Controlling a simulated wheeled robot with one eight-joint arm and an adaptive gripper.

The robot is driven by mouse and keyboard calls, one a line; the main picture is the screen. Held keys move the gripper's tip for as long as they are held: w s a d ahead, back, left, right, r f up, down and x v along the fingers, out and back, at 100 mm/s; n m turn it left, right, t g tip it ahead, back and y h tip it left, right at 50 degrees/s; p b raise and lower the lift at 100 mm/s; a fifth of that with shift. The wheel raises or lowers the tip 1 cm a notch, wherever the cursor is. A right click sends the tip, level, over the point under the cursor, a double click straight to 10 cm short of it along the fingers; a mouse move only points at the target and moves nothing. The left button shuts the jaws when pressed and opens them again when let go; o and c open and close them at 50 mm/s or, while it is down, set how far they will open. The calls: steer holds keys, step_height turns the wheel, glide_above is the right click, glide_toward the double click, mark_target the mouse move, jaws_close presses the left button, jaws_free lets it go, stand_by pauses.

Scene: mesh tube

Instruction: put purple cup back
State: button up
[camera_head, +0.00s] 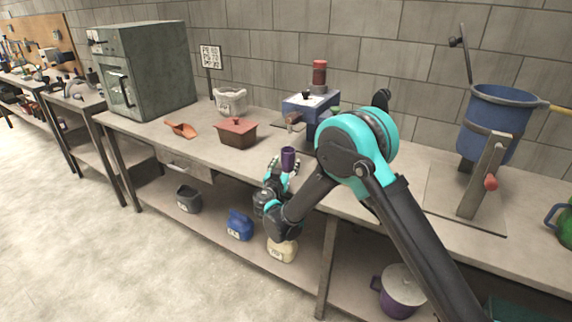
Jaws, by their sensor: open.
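The purple cup (289,155) is small and upright, near the front edge of the workbench (190,150). My gripper (285,167) is at the cup, with its light fingertips around the cup's lower part. The gripper is open. The cup's lower part is partly hidden by the fingers, so I cannot tell whether they touch it or whether the cup rests on the bench.
A brown lidded box (237,134), an orange scoop (181,129) and a blue machine (311,107) stand on the bench. A blue drum (493,125) is at the right. Several containers, including a purple pot (398,293), are on the lower shelf.

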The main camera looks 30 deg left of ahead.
steer(key=shift+s+r, duration=0.1)
steer(key=shift+r, duration=0.05)
steer(key=v, duration=1.1)
steer(key=shift+s, duration=0.4)
steer(key=shift+d, duration=0.15)
